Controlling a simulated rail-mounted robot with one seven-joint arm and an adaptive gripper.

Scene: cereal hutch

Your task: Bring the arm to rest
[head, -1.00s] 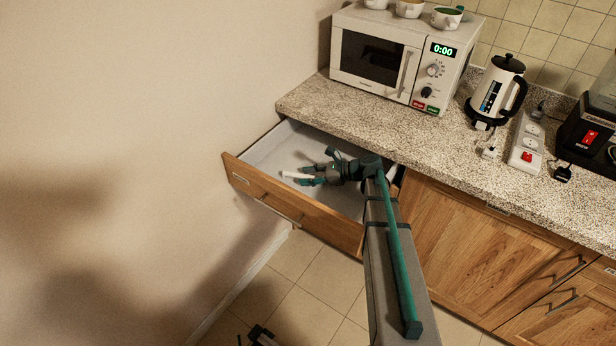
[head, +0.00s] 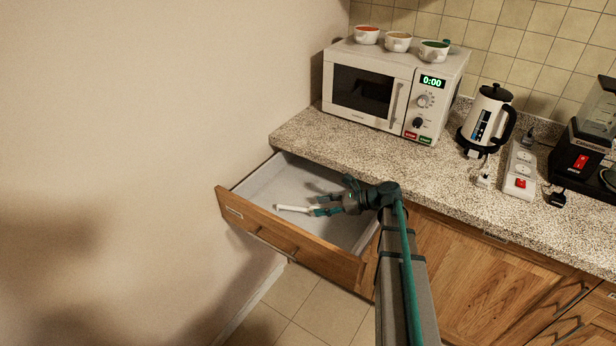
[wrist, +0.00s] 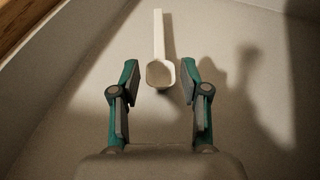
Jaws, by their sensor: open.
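My gripper (head: 326,207) is over the open drawer (head: 311,250), with its fingers pointing left. In the wrist view my gripper (wrist: 161,85) has its two fingers spread apart, with nothing held between them. A white scoop (wrist: 160,42) lies in the drawer just ahead of the fingers, its bowl near the fingertips and its handle pointing away. In the head view the white scoop (head: 292,208) shows beside the fingertips. The exact gap between scoop and fingers is hard to tell.
A microwave (head: 371,90) with three cups (head: 398,41) on top stands on the speckled counter (head: 340,145). A kettle (head: 488,117), a power strip (head: 521,170) and a black appliance (head: 578,158) stand to the right. The wall is close on the left.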

